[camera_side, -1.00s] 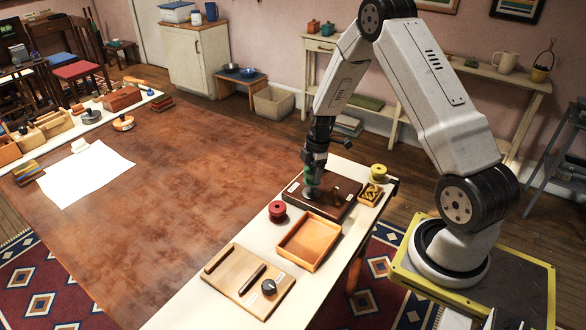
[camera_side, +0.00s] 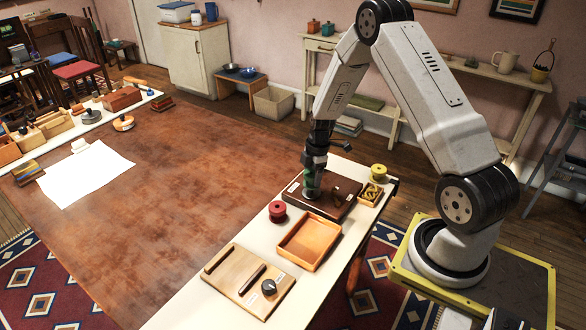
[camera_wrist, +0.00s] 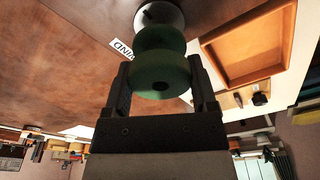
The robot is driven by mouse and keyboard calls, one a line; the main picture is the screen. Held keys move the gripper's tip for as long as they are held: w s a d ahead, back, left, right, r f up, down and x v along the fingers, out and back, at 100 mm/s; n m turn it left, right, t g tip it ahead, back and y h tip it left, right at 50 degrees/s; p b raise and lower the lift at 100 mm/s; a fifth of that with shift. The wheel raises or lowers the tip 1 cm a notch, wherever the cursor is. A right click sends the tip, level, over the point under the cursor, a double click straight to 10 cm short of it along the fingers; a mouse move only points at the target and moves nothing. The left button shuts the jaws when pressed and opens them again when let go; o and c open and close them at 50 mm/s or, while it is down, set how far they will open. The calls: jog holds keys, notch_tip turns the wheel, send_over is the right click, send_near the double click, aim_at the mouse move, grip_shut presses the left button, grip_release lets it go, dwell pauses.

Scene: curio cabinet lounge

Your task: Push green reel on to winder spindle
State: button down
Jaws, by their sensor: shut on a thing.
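The green reel (camera_side: 311,184) is upright between the fingers of my gripper (camera_side: 313,178), low over the dark winder board (camera_side: 340,205). In the wrist view the green reel (camera_wrist: 160,75) is gripped at its near flange, with a finger of my gripper (camera_wrist: 162,88) on each side. A pale grey disc (camera_wrist: 158,14) of the winder lies directly beyond the reel's far flange, roughly in line with it. The spindle itself is hidden by the reel, and I cannot tell how far it is inside the bore. The near hole looks dark.
A red reel (camera_side: 277,211) stands left of the board. An empty orange tray (camera_side: 308,242) lies in front. A yellow reel (camera_side: 378,171) and a small box (camera_side: 371,194) stand at the right. A wooden board with a dark handle and knob (camera_side: 248,280) lies nearer.

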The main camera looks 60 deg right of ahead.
jog(key=shift+f, duration=1.5)
grip_release()
jog(key=shift+s+d+r, duration=0.15)
jog(key=shift+d+r, duration=0.05)
jog(key=shift+r, duration=1.75)
jog(key=shift+s+d+r, duration=0.1)
jog(key=shift+d+r, duration=0.05)
jog(key=shift+r, duration=1.75)
